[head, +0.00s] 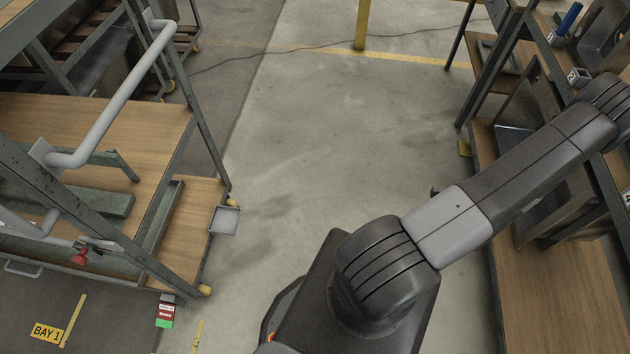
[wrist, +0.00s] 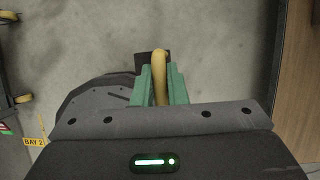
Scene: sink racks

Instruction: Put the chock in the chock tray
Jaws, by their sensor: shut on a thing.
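In the wrist view, my gripper (wrist: 160,84) has green fingers closed on the yellow, curved part of the chock (wrist: 159,64). A dark block shows just beyond the fingertips at the end of the yellow part; it looks like the chock's body, partly hidden. The chock hangs over grey floor, beside my own dark base. In the head view, a small shallow grey tray (head: 225,221), which looks like the chock tray, is fixed at the near right side of the left cart. It looks empty. My gripper and the chock are out of the head view.
The left cart (head: 105,130) has wooden shelves, a grey handrail and a red knob (head: 79,258). A red and green tag (head: 166,311) hangs at its lower corner. A wooden-shelved rack (head: 560,290) stands at the right. The floor between (head: 310,150) is clear, with a cable farther back.

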